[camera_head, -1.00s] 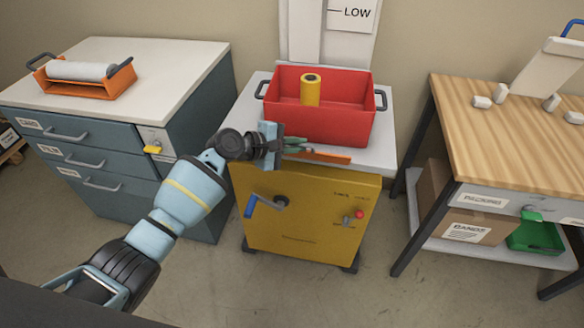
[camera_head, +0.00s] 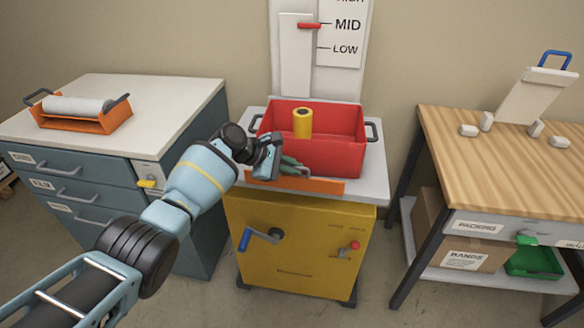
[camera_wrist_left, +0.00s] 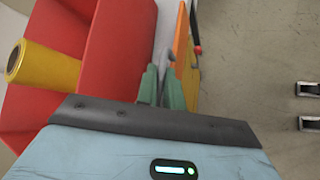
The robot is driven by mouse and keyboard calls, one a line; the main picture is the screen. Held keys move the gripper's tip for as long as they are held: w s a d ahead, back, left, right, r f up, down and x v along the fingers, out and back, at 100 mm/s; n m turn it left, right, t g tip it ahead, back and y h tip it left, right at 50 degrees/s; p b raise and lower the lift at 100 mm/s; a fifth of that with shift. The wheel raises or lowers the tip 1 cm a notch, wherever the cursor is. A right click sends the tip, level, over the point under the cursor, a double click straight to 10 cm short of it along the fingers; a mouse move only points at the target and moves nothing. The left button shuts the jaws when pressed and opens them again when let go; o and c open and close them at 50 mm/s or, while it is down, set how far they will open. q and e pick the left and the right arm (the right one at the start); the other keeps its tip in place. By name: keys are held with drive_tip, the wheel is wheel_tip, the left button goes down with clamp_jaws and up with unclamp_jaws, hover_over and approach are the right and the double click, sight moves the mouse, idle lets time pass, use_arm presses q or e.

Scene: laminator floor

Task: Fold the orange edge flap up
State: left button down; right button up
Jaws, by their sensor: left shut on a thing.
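The orange edge flap (camera_head: 318,186) runs along the front edge of the white top of the yellow cabinet (camera_head: 300,245). Its broad face shows in the head view, so it stands tilted up from the edge; the exact angle is hard to tell. My left gripper (camera_head: 292,168) reaches in from the left and is shut on the flap near its left part. In the left wrist view the green fingertips (camera_wrist_left: 168,90) are at the flap (camera_wrist_left: 183,50). My right gripper is not in view.
A red bin (camera_head: 335,150) holding a yellow roll (camera_head: 302,123) stands on the cabinet top just behind the flap. A blue-handled crank (camera_head: 262,238) is on the cabinet front. A drawer cabinet (camera_head: 110,160) stands left, a wooden table (camera_head: 500,165) right.

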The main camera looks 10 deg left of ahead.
use_arm(q)
drive_tip(key=shift+a+f, duration=0.1)
drive_tip(key=shift+f, duration=0.1)
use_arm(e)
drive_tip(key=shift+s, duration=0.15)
use_arm(q)
drive_tip(key=c, duration=1.6)
unclamp_jaws()
drive_tip(key=shift+w, duration=0.1)
drive_tip(key=shift+o, duration=0.4)
drive_tip(key=shift+f, duration=0.25)
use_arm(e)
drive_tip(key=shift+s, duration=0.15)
use_arm(q)
drive_tip(key=shift+f, duration=0.1)
drive_tip(key=r+p+v, duration=0.1)
drive_tip(key=p+v, duration=0.1)
drive_tip(key=v, duration=0.6)
drive_tip(key=shift+p, duration=0.3)
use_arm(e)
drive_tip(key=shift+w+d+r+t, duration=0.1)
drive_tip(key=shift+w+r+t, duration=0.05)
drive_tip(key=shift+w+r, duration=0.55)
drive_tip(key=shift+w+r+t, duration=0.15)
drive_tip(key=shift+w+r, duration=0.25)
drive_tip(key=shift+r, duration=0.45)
